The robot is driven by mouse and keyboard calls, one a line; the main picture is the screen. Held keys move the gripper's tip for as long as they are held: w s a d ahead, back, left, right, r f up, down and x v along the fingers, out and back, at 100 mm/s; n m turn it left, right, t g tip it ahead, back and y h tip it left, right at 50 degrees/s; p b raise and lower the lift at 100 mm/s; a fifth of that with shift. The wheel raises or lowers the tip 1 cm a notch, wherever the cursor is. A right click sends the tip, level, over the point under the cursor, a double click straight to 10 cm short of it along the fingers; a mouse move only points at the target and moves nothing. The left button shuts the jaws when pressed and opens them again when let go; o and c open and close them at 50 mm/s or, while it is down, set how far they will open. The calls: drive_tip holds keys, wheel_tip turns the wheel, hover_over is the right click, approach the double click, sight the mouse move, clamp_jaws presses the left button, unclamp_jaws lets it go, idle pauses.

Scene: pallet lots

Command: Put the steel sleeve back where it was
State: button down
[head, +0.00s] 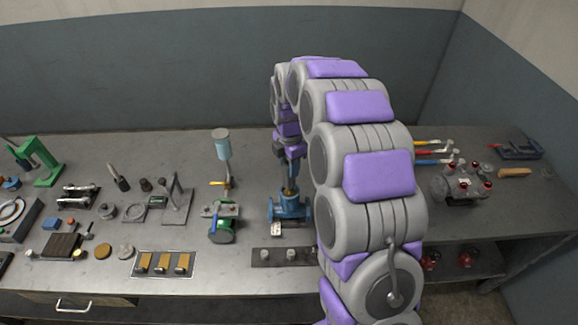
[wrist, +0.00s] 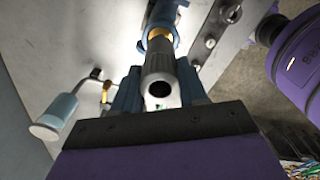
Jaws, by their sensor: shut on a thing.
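The steel sleeve (wrist: 159,72) is a grey tube with a dark round bore facing the camera in the wrist view. My gripper (wrist: 160,90) is shut on it, with a blue-grey finger on either side. Beyond the sleeve, in line with it, are a brass part (wrist: 159,34) and a blue valve-like body. In the head view my gripper (head: 290,172) points down above the blue body (head: 291,209), over its brass stem (head: 291,189). I cannot tell whether the sleeve touches the brass part. The sleeve is not clear in the head view.
A dark plate (head: 268,257) with small metal pieces lies in front of the blue body. A green pump-like unit (head: 222,232) stands to its left, and a light-blue cylinder on a stand (head: 222,145) behind. Tools crowd the left bench. My arm hides part of the right side.

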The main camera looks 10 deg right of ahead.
drive_tip(key=shift+r, duration=0.7)
